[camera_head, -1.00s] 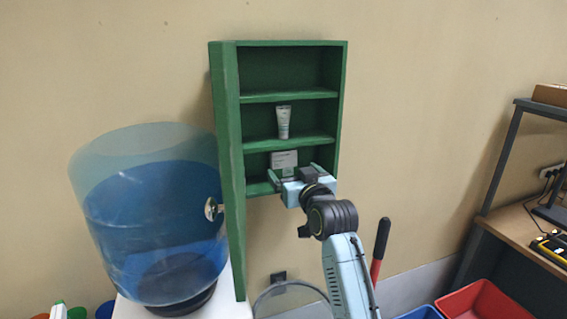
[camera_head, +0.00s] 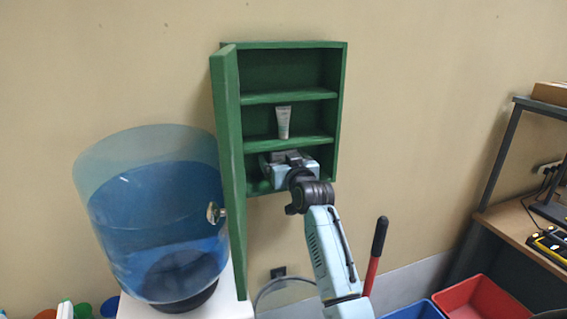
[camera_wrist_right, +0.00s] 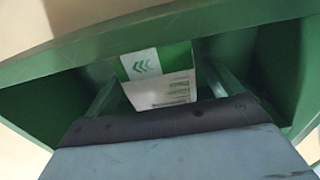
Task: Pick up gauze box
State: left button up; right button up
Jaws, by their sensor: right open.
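The gauze box (camera_wrist_right: 160,90) is white and green with a chevron mark and small print. In the right wrist view it stands inside the green cabinet (camera_head: 342,120), between the two fingers of my right gripper (camera_head: 283,163). The fingers are open, one on each side of the box, and I cannot tell whether either touches it. In the head view my right gripper reaches into the lowest compartment and hides nearly all of the box. My left gripper is not in view.
The cabinet door (camera_head: 229,170) stands open on the left. A white tube (camera_head: 284,122) stands on the middle shelf, just above my gripper. A large blue water bottle (camera_head: 155,215) is left of the door. A red bin (camera_head: 480,298) is at lower right.

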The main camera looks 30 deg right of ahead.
jog(key=c, duration=1.1)
jog(key=shift+o, duration=0.2)
